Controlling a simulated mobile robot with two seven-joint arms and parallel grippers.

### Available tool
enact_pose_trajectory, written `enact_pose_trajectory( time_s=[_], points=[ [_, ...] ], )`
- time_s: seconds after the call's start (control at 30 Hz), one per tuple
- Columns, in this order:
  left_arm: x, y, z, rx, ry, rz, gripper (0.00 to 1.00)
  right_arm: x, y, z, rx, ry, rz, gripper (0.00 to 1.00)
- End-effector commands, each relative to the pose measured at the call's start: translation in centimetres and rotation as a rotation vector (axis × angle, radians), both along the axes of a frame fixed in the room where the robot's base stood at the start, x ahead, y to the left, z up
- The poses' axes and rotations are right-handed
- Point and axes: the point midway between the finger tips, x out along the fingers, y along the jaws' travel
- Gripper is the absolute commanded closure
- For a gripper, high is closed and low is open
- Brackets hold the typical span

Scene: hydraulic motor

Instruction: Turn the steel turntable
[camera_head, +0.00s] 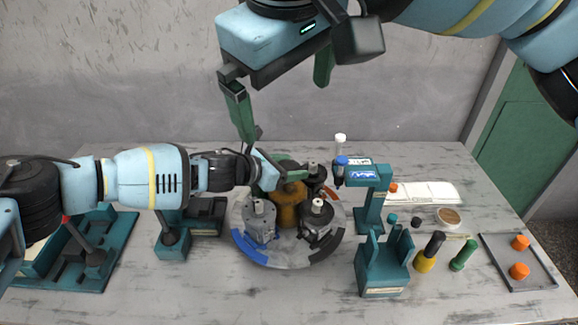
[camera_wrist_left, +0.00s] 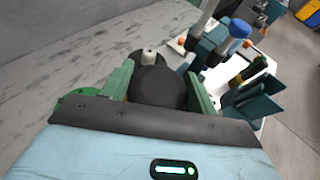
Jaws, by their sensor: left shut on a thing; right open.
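The steel turntable (camera_head: 288,258) lies mid-table, a round grey plate with blue, black and reddish rim segments. Around its brown-orange centre (camera_head: 287,212) stand a grey motor (camera_head: 260,220) at front left, a dark motor (camera_head: 318,216) at front right and another dark part (camera_head: 314,174) at the back right. My left gripper (camera_head: 281,172) reaches over the turntable's back from the left. In the left wrist view its green fingers are shut on a dark rounded part (camera_wrist_left: 158,86). My right gripper (camera_head: 282,90) is open and empty above and behind the turntable.
A teal stand (camera_head: 374,200) with a blue-capped tool is close right of the turntable. A teal holder (camera_head: 383,264), a yellow bottle (camera_head: 429,252) and a tray (camera_head: 540,272) with orange caps are farther right. A teal fixture (camera_head: 112,250) is at left.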

Motion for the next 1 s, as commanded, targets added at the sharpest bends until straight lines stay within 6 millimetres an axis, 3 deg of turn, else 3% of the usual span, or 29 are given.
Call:
enact_pose_trajectory(
  time_s=[0.37,1.0],
  points=[
    [-0.09,-0.06,-0.25,0.001,0.006,0.099,0.82,0.00,0.00,-0.01,0.000,0.000,0.000,0.01],
    [0.01,-0.03,-0.21,0.000,0.003,0.415,0.82,0.02,-0.01,-0.04,0.000,0.000,0.000,0.01]
  ],
)
